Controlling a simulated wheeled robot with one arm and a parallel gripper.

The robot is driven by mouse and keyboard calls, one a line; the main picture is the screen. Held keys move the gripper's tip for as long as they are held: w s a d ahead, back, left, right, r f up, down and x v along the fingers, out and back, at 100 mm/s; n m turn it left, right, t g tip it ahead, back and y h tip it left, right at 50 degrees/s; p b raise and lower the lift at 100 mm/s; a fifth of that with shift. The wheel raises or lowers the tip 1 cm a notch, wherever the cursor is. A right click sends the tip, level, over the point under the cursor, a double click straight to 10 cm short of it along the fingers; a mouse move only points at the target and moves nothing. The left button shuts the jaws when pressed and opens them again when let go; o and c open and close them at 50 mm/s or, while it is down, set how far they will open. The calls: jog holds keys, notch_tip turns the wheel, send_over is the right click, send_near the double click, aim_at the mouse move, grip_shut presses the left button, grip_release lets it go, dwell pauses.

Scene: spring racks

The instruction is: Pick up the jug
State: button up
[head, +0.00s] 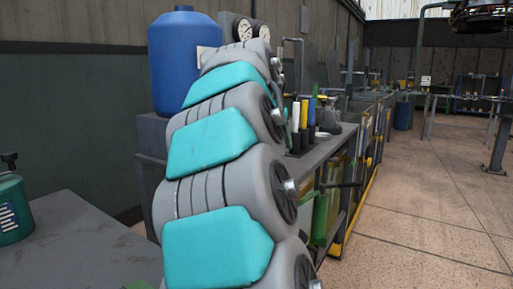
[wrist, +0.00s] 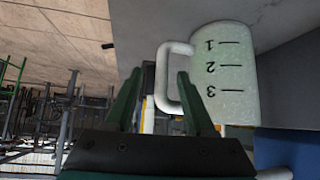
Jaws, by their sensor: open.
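The jug (wrist: 230,85) is pale, whitish and translucent-looking, with black marks 1, 2 and 3 that appear upside down in the wrist view. It stands on a grey surface at the right of that view. Its white handle (wrist: 162,80) points left. My gripper (wrist: 160,72) is open, with two dark green fingers. The handle's outer bar shows between the fingers, and the right finger overlaps the handle's opening. I cannot tell whether the fingers touch it. In the head view my arm fills the middle, and neither jug nor gripper can be seen.
A blue drum (head: 184,60) stands behind my arm. A green can (head: 12,210) is on the grey table (head: 85,250) at left. A long workbench (head: 325,150) with bottles and tools runs away to the right.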

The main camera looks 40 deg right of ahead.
jog(key=x, duration=0.4)
jog(key=shift+w+d+f, duration=0.1)
jog(key=shift+w+f, duration=0.05)
jog(key=shift+f, duration=0.15)
jog(key=shift+c, duration=0.2)
grip_shut()
jog(key=shift+r, duration=0.1)
dwell(0.8)
